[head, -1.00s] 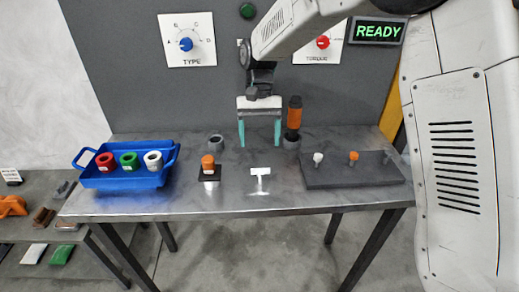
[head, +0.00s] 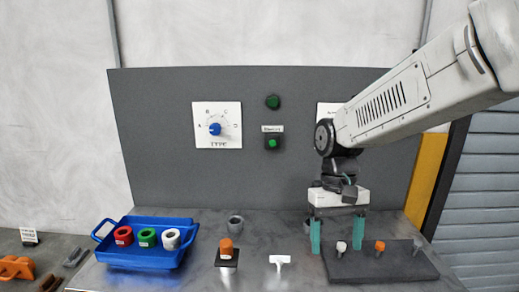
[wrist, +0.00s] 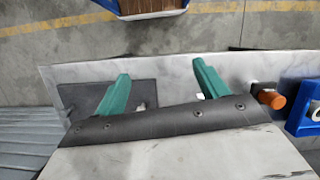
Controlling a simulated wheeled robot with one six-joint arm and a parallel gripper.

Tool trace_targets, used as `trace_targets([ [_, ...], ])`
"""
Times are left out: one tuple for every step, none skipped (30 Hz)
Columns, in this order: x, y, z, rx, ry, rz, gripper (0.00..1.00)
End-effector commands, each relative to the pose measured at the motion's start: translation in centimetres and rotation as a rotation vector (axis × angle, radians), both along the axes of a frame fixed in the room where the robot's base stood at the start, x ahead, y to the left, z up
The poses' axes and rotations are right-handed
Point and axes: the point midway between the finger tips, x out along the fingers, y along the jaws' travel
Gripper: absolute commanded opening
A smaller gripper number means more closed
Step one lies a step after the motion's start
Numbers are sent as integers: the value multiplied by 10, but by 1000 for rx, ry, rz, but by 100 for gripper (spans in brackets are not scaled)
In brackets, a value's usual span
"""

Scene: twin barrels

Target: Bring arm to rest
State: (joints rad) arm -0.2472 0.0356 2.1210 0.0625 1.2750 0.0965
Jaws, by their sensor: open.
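My gripper (head: 337,236) has a white body and two green fingers. In the head view it hangs fingers down, at the left part of the dark block (head: 400,266) that holds several small pegs. The fingers are apart with nothing between them. In the wrist view my gripper (wrist: 160,90) also shows open and empty, with the dark block (wrist: 75,97) at the left. My arm reaches in from the upper right and hides part of the panel, including most of the right dial plate.
A blue tray (head: 150,256) with red, green and white rings stands at the left. An orange-topped piece (head: 226,246), a white T-shaped piece (head: 280,262) and a grey ring (head: 236,224) stand mid-table. The panel (head: 290,120) with the blue TYPE knob (head: 215,129) rises behind.

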Motion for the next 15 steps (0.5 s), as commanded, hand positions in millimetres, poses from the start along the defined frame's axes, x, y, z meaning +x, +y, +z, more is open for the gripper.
trace_targets([
  [-17,-13,10,4,-28,-1,73],
  [-27,-19,13,6,-42,0,73],
  [-40,-28,18,8,-61,-2,73],
  [-49,-34,21,10,-76,-1,73],
  [-59,-40,24,9,-92,-2,73],
  [-71,-48,27,10,-114,-5,73],
  [-81,-53,29,10,-129,-7,73],
  [-90,-58,30,10,-145,-10,73],
  [-102,-65,32,10,-166,-13,73],
  [-111,-69,33,10,-183,-17,73],
  [-120,-74,34,9,-200,-23,73],
  [-131,-79,34,6,-222,-31,73],
  [-139,-83,35,6,-240,-37,73],
  [-146,-87,35,4,-258,-45,73],
  [-155,-90,35,2,-280,-55,73],
])
